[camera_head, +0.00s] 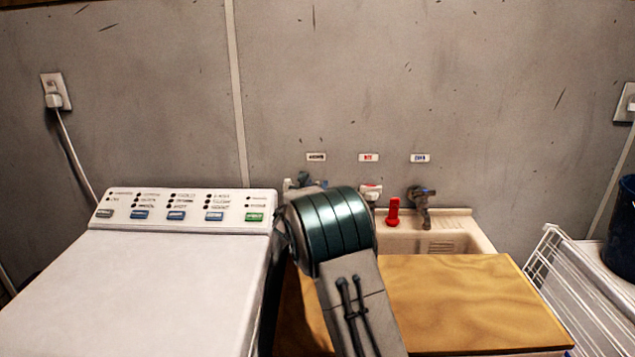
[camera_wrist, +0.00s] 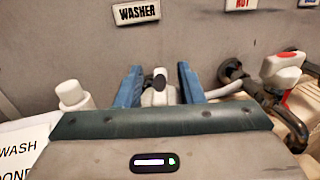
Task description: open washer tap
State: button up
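The "WASHER" label (camera_wrist: 137,12) is on the wall at the top of the wrist view; it is the left of three labels in the head view (camera_head: 316,157). Below it, the washer tap (camera_wrist: 160,80) shows a pale body and a dark top part. My gripper (camera_wrist: 160,84) has two blue fingers, one on each side of this tap, with gaps visible between them and it. I cannot tell how deep the tap sits between the fingers. In the head view my arm hides most of the gripper and tap.
The hot tap (camera_wrist: 284,68) with its dark pipe is close on the right. The cold tap (camera_head: 422,203) and a red upright object (camera_head: 393,212) stand at the sink (camera_head: 470,229). A wooden board (camera_head: 470,300) covers its front. The washer (camera_head: 130,290) is left.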

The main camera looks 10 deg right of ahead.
jog(key=shift+x, duration=0.85)
grip_shut()
jog(key=b, duration=0.3)
jog(key=shift+f+n+y, duration=0.2)
jog(key=shift+n+y, duration=0.1)
jog(key=shift+y, duration=0.1)
jog(key=n+t+y+b, duration=0.1)
jog(key=y+b, duration=0.1)
jog(key=b, duration=0.3)
jog(key=shift+a, duration=0.2)
jog(key=y+b, duration=0.1)
jog(key=n+b, duration=0.1)
jog(key=b, duration=0.1)
jog(key=shift+r+n+t+y, duration=0.3)
jog(key=shift+r+y, duration=0.05)
jog(key=shift+y, duration=0.05)
grip_release()
